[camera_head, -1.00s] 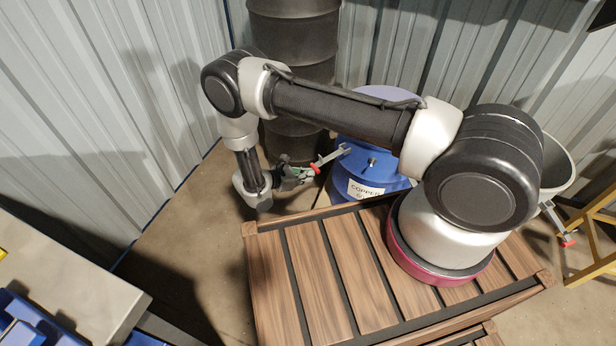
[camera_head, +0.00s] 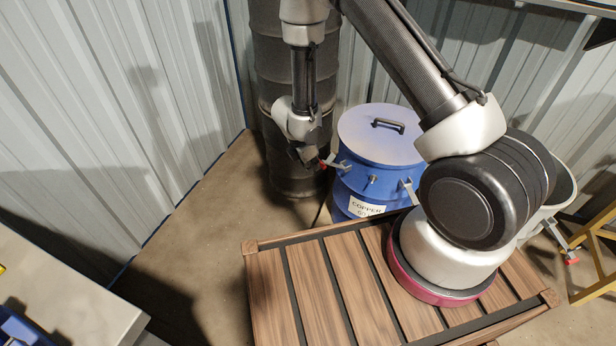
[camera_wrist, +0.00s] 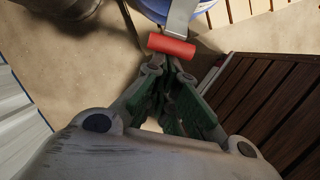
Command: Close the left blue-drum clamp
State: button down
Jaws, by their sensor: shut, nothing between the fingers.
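The blue drum (camera_head: 372,186) stands behind the slatted wooden platform, with a pale blue lid (camera_head: 380,140) on top and a label that reads COPPER. Its left clamp (camera_head: 342,165) is a grey metal lever with a red grip (camera_head: 322,165), sticking out to the left from the drum's upper edge. My gripper (camera_head: 309,160) is shut and empty, just left of the red grip. In the wrist view the red grip (camera_wrist: 171,46) lies just beyond the green fingertips (camera_wrist: 172,75), on the grey lever (camera_wrist: 182,16). I cannot tell whether they touch.
A second clamp (camera_head: 409,190) shows on the drum's right side. A dark drum (camera_head: 266,75) stands behind my gripper. The wooden platform (camera_head: 290,290) is in front. A pale bin and yellow stand (camera_head: 590,265) are at right. The floor at left is clear.

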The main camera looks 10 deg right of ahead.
aim_at(331, 157)
jog(key=d+r, duration=0.2)
jog(key=w+d+r, duration=0.1)
jog(key=d+r, duration=0.1)
jog(key=d, duration=0.1)
jog(key=w+d+r, duration=0.1)
jog(key=d+r, duration=0.1)
jog(key=shift+w+d+r, duration=0.25)
jog(key=shift+r, duration=0.15)
jog(key=shift+w+d+r, duration=0.2)
jog(key=shift+d, duration=0.45)
jog(key=shift+w+d+r, duration=0.2)
jog(key=shift+d, duration=0.4)
